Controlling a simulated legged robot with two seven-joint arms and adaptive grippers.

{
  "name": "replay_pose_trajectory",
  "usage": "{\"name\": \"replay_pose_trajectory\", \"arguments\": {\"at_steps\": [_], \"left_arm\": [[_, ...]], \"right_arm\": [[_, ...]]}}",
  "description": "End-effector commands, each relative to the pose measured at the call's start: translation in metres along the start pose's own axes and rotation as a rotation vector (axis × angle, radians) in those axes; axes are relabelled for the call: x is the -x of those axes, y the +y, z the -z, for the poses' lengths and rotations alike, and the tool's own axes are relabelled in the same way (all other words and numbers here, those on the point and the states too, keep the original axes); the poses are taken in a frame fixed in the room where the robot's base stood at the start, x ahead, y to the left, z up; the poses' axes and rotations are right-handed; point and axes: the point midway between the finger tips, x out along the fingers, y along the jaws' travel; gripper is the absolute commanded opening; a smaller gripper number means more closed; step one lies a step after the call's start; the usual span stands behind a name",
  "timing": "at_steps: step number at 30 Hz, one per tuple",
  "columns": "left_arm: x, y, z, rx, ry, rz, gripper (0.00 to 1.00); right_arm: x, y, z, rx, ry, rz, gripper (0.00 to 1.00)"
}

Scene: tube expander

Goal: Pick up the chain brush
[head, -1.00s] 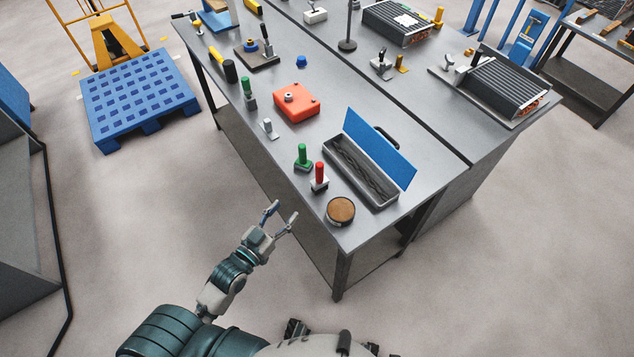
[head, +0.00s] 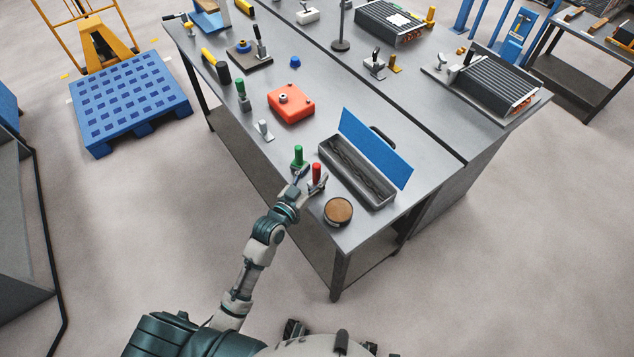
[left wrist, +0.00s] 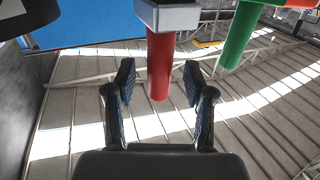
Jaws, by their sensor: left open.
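A tool with an upright red handle (head: 316,170) stands in a pale base near the table's left front edge; I cannot tell whether it is the chain brush. A similar green-handled tool (head: 298,155) stands just behind it. My left gripper (head: 311,179) is open at the red handle. In the left wrist view, the red handle (left wrist: 160,68) hangs from its pale block (left wrist: 167,16) between the spread fingers (left wrist: 158,82), with gaps on both sides. The green handle (left wrist: 240,38) is to the right there, outside the fingers. My right gripper is out of view.
An open grey case (head: 376,194) with a blue lid (head: 376,148) lies right of the red handle. A round brown-topped tin (head: 338,211) stands at the front corner. A small grey tool (head: 264,131) and a red-orange block (head: 291,103) stand behind on the table (head: 385,232).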

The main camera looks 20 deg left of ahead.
Motion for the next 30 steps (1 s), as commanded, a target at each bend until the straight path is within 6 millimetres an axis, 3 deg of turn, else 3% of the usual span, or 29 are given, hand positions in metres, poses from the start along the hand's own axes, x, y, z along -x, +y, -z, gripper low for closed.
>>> {"name": "replay_pose_trajectory", "arguments": {"at_steps": [4, 11, 18, 30], "left_arm": [[-0.0156, 0.0015, 0.0000, -0.002, -0.001, 0.000, 0.53], [-0.0169, 0.0033, 0.0001, -0.005, -0.002, 0.000, 0.53], [-0.0166, 0.0016, -0.0004, -0.003, -0.002, 0.000, 0.00], [-0.0165, 0.0014, 0.0033, -0.004, -0.002, 0.001, 0.00]], "right_arm": [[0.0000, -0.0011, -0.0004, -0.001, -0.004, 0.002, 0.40], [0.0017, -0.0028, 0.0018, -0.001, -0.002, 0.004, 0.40], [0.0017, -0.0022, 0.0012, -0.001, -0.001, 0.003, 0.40], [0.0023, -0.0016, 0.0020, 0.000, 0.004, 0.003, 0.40]]}}
